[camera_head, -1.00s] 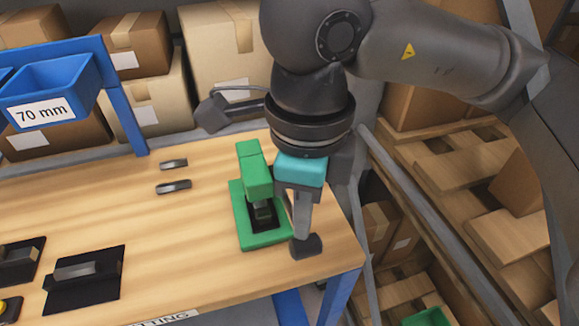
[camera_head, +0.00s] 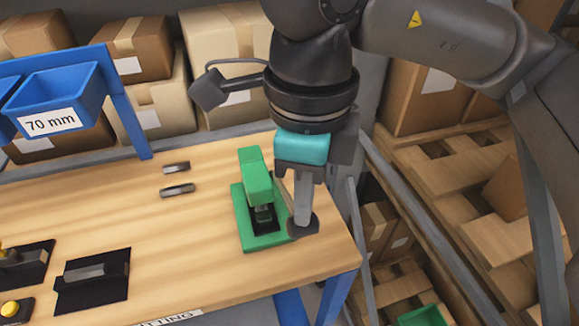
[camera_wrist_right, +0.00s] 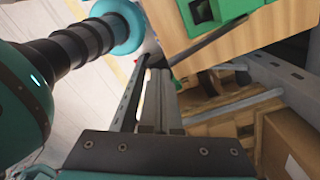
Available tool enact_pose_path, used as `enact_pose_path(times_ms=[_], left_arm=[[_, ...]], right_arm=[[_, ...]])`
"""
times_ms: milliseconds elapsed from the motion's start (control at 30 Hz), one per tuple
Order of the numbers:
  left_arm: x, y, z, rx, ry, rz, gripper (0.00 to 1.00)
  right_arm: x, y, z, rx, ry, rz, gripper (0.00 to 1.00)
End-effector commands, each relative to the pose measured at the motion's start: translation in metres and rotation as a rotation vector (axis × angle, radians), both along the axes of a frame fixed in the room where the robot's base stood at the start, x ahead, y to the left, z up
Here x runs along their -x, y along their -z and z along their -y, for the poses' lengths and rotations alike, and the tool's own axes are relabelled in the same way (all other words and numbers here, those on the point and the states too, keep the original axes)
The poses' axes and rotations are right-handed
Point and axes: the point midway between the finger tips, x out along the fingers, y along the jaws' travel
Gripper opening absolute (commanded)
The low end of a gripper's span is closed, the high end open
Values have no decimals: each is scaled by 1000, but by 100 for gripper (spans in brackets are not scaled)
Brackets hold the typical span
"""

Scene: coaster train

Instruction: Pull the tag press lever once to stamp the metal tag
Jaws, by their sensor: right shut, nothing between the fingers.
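The green tag press (camera_head: 257,188) stands near the right end of the wooden table; its green body also shows at the top of the right wrist view (camera_wrist_right: 215,10). Its dark thin lever (camera_wrist_right: 208,40) runs from the press toward my right fingertips. My right gripper (camera_head: 302,222) is shut and empty, pointing down just right of the press. In the wrist view its fingers (camera_wrist_right: 158,75) end close to the lever's outer end; I cannot tell whether they touch. I cannot make out the metal tag in the press. My left gripper is not in view.
Two small dark metal pieces (camera_head: 177,190) lie left of the press. A black fixture (camera_head: 92,280) sits at the front left of the table. A blue bin (camera_head: 58,100) marked 70 mm hangs at the back left. Pallets and boxes (camera_head: 460,190) stand beyond the table's right edge.

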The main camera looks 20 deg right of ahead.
Motion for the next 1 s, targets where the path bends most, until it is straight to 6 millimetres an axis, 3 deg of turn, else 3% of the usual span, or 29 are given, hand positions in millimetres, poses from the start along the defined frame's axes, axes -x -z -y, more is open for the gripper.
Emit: enact_pose_path(times_ms=[1000], left_arm=[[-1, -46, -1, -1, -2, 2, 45]], right_arm=[[0, -74, 0, 0, 0, 1, 0]])
